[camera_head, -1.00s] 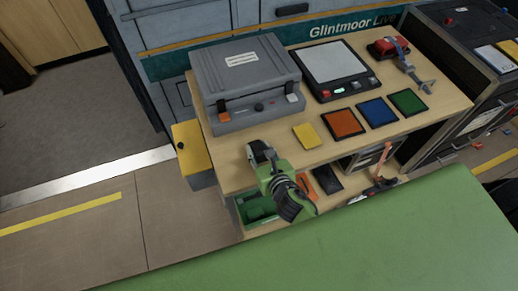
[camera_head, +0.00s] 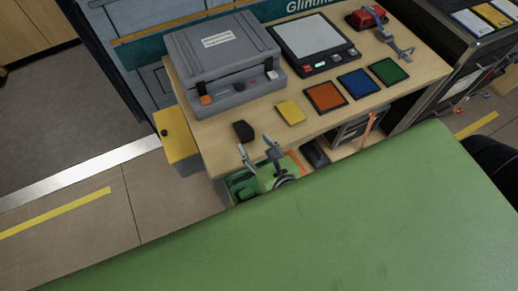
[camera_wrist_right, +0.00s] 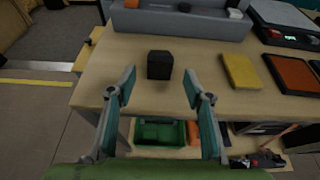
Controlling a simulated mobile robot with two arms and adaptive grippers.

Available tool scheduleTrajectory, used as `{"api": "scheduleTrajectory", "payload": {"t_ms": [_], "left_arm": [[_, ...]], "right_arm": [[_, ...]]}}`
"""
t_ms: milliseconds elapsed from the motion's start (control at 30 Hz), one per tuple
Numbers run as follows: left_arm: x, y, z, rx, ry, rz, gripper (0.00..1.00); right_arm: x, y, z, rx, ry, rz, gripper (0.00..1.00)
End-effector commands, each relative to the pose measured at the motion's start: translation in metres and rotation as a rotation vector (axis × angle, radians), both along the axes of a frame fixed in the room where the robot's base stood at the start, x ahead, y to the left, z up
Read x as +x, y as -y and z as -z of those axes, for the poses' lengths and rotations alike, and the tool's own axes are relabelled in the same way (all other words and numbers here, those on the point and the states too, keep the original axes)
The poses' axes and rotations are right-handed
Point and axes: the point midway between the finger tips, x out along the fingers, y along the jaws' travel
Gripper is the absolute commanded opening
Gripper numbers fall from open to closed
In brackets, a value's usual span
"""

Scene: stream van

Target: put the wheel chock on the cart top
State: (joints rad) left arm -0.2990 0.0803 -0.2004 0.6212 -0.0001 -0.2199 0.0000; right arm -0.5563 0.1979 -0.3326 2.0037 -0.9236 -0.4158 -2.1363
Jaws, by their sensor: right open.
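The wheel chock, a small black block (camera_head: 243,130), sits on the wooden cart top (camera_head: 222,150) near its left front corner, below the grey case and left of the yellow pad. In the right wrist view the block (camera_wrist_right: 159,65) stands just beyond the fingertips, with bare wood around it. My right gripper (camera_head: 254,146) is open and empty at the cart's front edge, apart from the block. Its two fingers (camera_wrist_right: 159,88) are spread wide in the wrist view. My left gripper is not in view.
A grey case (camera_head: 222,60) stands behind the block. Yellow (camera_head: 291,112), orange (camera_head: 325,97), blue and green pads lie to the right. A scale (camera_head: 312,43) and a red item (camera_head: 367,17) are farther back. A green bin (camera_head: 243,186) sits on the lower shelf.

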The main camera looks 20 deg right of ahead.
Motion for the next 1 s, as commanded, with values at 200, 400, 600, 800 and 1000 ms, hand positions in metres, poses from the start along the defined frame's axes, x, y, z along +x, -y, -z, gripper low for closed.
{"api": "scheduleTrajectory", "payload": {"t_ms": [200, 400, 600, 800, 1000], "left_arm": [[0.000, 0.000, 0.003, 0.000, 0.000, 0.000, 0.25], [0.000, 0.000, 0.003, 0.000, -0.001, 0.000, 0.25], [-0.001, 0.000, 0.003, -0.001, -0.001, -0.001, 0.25], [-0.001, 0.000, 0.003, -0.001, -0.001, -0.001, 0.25], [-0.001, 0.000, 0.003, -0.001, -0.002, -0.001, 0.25]], "right_arm": [[-0.019, 0.001, -0.008, 0.000, 0.000, -0.001, 0.47], [-0.021, 0.001, -0.009, 0.000, 0.001, 0.000, 0.47], [-0.021, 0.002, -0.009, 0.011, -0.001, 0.009, 0.47], [-0.020, 0.027, -0.003, 0.278, -0.060, 0.224, 0.47], [-0.036, 0.066, 0.018, 0.856, -0.158, 0.716, 0.47]]}}
